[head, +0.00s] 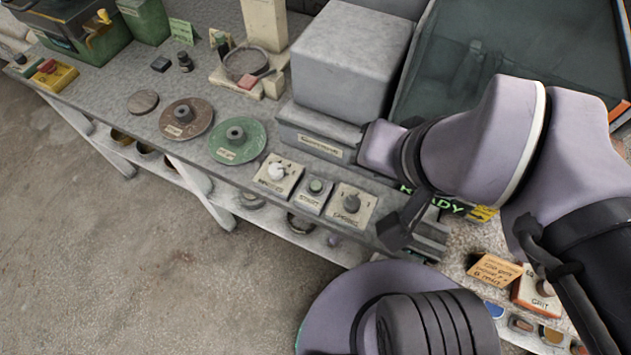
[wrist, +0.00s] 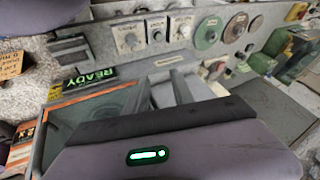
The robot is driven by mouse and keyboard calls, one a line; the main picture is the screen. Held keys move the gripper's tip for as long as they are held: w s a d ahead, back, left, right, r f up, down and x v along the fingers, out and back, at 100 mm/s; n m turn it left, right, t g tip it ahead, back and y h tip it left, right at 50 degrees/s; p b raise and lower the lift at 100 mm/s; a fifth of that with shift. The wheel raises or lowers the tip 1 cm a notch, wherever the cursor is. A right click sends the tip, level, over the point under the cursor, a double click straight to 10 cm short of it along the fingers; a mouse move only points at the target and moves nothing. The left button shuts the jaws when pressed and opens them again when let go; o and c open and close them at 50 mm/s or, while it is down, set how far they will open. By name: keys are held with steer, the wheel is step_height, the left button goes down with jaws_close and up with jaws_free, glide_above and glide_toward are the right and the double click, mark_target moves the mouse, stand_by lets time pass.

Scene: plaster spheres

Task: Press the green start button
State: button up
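A white-knob panel (head: 277,175) and a dark-knob panel (head: 351,208) flank the button. A brown disc (head: 186,119) and a green disc (head: 237,140) lie to the left. A large grey block (head: 352,55) stands behind. A READY sign (wrist: 90,77) glows green.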

jaws_close()
stand_by(1.4)
